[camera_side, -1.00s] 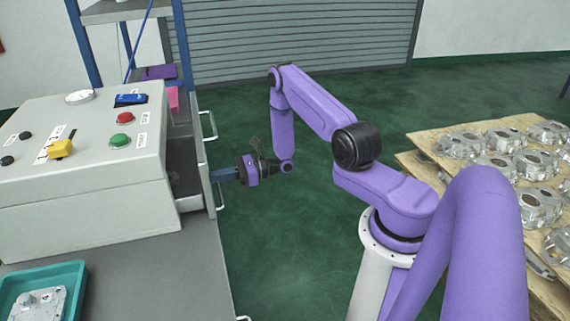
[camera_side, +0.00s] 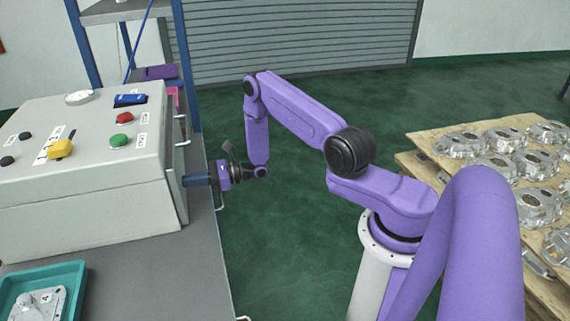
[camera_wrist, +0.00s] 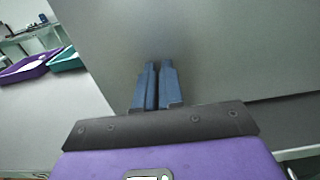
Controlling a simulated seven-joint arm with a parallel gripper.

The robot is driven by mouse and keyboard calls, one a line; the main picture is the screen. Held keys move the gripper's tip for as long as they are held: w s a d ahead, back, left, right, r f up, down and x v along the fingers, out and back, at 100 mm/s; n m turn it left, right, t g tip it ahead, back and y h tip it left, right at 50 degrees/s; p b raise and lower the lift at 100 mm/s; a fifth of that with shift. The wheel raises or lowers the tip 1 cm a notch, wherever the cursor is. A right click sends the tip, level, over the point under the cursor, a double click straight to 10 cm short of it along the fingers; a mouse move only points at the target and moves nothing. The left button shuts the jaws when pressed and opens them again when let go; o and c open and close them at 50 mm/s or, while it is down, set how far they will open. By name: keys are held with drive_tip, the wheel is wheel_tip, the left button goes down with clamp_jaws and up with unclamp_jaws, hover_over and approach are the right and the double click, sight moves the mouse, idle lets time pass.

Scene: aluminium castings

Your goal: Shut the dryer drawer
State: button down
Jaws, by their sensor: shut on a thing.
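The dryer is a grey box (camera_side: 90,205) with buttons on its sloped top, at the left in the side view. Its dryer drawer (camera_side: 176,165) has its front close against the right face of the box; a small remaining gap cannot be told. A pale handle (camera_side: 184,131) sits on the drawer front, above my gripper. My gripper (camera_side: 186,180) reaches in from the right with its tips at the drawer front. In the wrist view its blue fingers (camera_wrist: 158,68) are close together against a plain grey panel (camera_wrist: 200,45). What lies between the tips is hidden.
A teal tray (camera_side: 75,277) with a casting stands on the grey bench (camera_side: 180,275) in front of the dryer. Another pale handle (camera_side: 219,195) is on the bench side, below my gripper. A wooden pallet (camera_side: 425,150) of castings is at right. Green floor between is clear.

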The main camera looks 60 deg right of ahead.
drive_tip(key=shift+w+a, duration=0.2)
drive_tip(key=shift+a, duration=0.3)
drive_tip(key=v, duration=1.5)
drive_tip(key=s+a+r+n+g, duration=0.5)
drive_tip(key=a+n+g, duration=0.3)
drive_tip(key=g, duration=0.1)
drive_tip(key=s+a+r+n+g, duration=0.5)
drive_tip(key=a+n+g, duration=0.4)
drive_tip(key=s+d+r+n+t+h, duration=0.1)
drive_tip(key=s+r+n+h, duration=0.3)
drive_tip(key=s+n, duration=0.5)
drive_tip(key=s+d+r+n+t+h, duration=0.1)
drive_tip(key=s+r+n+t+h, duration=0.3)
drive_tip(key=s+n+h, duration=0.4)
drive_tip(key=s+n, duration=0.2)
drive_tip(key=n, duration=0.3)
drive_tip(key=shift+s+n, duration=0.25)
drive_tip(key=shift+n, duration=0.15)
